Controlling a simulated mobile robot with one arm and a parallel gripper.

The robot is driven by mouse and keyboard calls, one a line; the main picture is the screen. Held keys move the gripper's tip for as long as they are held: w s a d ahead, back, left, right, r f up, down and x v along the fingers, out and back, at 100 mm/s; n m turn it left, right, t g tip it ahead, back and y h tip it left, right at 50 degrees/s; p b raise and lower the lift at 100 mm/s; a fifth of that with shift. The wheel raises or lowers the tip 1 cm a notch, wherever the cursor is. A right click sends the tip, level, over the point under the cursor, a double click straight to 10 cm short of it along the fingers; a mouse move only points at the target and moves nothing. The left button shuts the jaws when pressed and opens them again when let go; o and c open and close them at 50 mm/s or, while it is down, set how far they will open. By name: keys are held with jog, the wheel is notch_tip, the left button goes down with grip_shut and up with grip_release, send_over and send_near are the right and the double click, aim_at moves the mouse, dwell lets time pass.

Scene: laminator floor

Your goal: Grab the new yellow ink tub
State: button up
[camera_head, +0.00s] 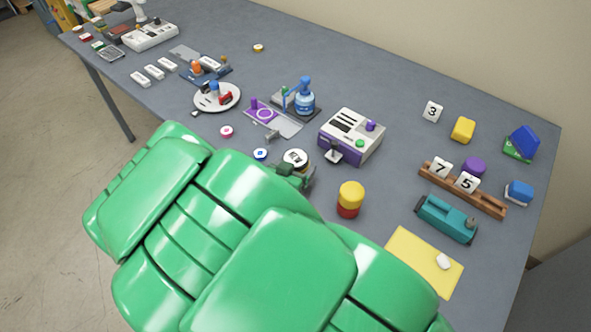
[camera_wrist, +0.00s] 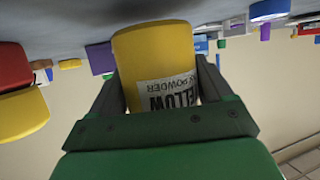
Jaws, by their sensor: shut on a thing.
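In the wrist view a yellow ink tub (camera_wrist: 153,52) stands between the two dark fingers of my gripper (camera_wrist: 162,82), which is shut on it. Its white label has black lettering that reads upside down, ending in "LLOW" and "POWDER". I cannot tell whether the tub touches the table. In the head view my gripper (camera_head: 293,174) is partly hidden by my green arm. A round white-faced piece (camera_head: 296,158) with dark marks shows beside it; I cannot tell if this is part of the held tub.
A yellow-over-red stack (camera_head: 350,195) stands just right of my gripper and also shows in the wrist view (camera_wrist: 20,115). A white and purple machine (camera_head: 352,136) is behind. A teal device (camera_head: 446,218), a yellow sheet (camera_head: 424,262) and a wooden rack (camera_head: 490,207) lie rightward.

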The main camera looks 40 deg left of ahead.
jog(key=shift+r, duration=4.25)
